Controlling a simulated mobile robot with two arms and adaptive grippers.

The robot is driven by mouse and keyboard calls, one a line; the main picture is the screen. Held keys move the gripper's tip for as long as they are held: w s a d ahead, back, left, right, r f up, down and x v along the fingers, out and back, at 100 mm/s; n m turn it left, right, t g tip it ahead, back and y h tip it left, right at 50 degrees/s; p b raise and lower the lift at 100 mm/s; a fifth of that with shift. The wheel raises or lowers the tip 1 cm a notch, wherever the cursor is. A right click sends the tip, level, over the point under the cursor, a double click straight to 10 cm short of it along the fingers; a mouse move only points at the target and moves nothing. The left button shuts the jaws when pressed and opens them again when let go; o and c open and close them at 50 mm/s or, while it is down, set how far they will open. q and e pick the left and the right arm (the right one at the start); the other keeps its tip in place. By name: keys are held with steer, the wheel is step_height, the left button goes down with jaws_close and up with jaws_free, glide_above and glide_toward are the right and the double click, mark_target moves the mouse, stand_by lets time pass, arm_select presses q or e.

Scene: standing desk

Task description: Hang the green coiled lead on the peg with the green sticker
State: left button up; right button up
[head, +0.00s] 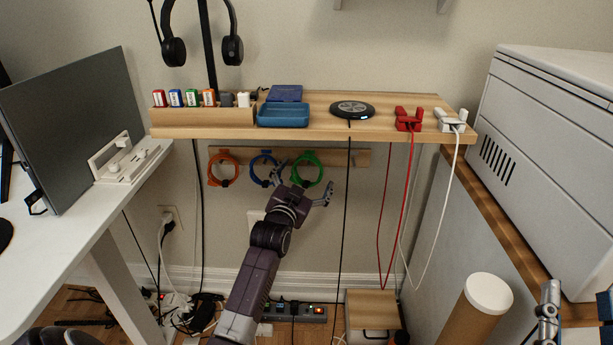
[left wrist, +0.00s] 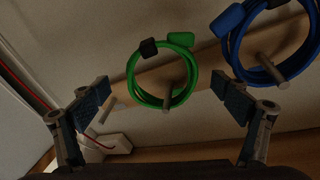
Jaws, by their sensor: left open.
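The green coiled lead (head: 306,172) hangs with a peg through its loop on the wooden rail (head: 362,158) under the shelf. In the left wrist view the green coil (left wrist: 133,78) lies between my finger tips and its peg (left wrist: 168,98) shows inside the loop. A bare peg (left wrist: 108,110) stands left of it there. My left gripper (head: 303,181) is open and empty, with its fingers around the green lead's place and apart from it. My right gripper (head: 577,312) is partly in view at the lower right, open and empty. I cannot make out a green sticker.
A blue coiled lead (head: 264,167) and an orange coiled lead (head: 223,170) hang left of the green one. The shelf edge (head: 390,134) is just above. A black cable (head: 346,215) and a red cable (head: 403,190) hang to the right.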

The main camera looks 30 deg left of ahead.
arm_select(q)
steer(key=v, duration=1.2)
